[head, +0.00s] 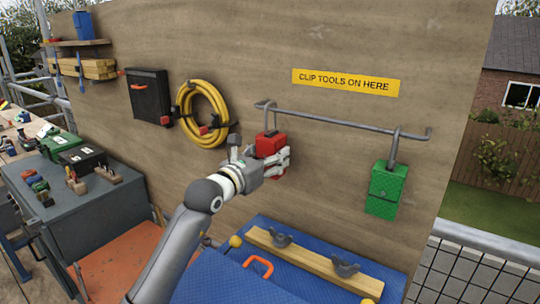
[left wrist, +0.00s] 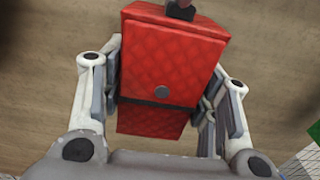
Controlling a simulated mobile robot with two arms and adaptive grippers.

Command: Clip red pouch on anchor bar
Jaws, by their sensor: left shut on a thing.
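The red pouch (head: 270,144) is upright against the plywood wall, under the left end of the grey anchor bar (head: 335,121). A grey hook (head: 267,115) rises from its top to the bar's left end; I cannot tell whether it is fully over the bar. My left gripper (head: 280,158) is shut on the red pouch from the front. In the left wrist view the red pouch (left wrist: 165,75) sits between both fingers, with a dark strap and a round stud, and the hook is mostly cut off at the top. My right gripper is not in view.
A green pouch (head: 386,190) hangs by its hook near the bar's right end. A yellow sign (head: 346,82) is above the bar. A coiled yellow hose (head: 203,113) hangs to the left. A blue surface (head: 225,280) with a timber piece (head: 310,264) lies below.

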